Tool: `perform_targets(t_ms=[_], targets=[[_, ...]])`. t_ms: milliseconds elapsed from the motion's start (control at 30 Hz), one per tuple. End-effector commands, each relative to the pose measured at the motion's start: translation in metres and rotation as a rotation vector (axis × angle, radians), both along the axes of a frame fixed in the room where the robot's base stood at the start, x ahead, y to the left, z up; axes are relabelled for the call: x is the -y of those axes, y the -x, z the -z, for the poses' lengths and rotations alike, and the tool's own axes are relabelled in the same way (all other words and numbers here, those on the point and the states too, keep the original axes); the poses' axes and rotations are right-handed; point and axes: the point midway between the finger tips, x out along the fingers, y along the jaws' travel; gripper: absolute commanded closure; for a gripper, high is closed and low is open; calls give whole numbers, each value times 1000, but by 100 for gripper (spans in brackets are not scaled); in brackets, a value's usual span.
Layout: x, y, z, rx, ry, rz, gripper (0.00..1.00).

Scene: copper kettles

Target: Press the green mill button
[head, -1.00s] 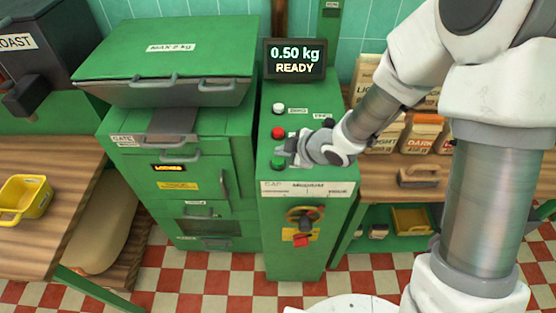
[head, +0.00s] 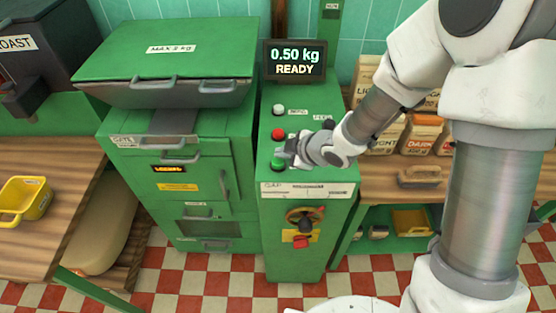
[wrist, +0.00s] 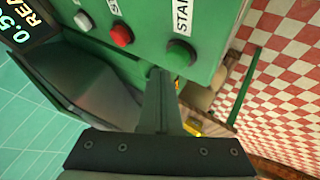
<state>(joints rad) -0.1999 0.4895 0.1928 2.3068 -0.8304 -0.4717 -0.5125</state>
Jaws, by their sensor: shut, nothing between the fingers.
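The green button (head: 278,163) is the lowest of three on the sloped top of the green mill's control column (head: 310,172). In the wrist view the green button (wrist: 180,53) sits by a label starting "STA". My gripper (head: 288,148) is shut and empty, just above and right of the green button in the head view. In the wrist view the shut fingertips (wrist: 160,75) lie below and left of the button. They look apart from it, but the exact gap is hard to tell.
A red button (head: 278,134) and a white button (head: 278,109) sit above the green one. A display (head: 295,59) reads 0.50 kg READY. A dark knob (head: 328,124) stands near my wrist. A green hopper (head: 165,60) is at left and bags (head: 422,133) at right.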

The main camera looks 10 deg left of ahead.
Motion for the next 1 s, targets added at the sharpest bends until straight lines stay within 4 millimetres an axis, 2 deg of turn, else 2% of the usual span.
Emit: perform_targets(t_ms=[633, 1000], targets=[[0, 0, 0, 0, 0, 0, 100], [0, 0, 9, 0, 0, 0, 100]])
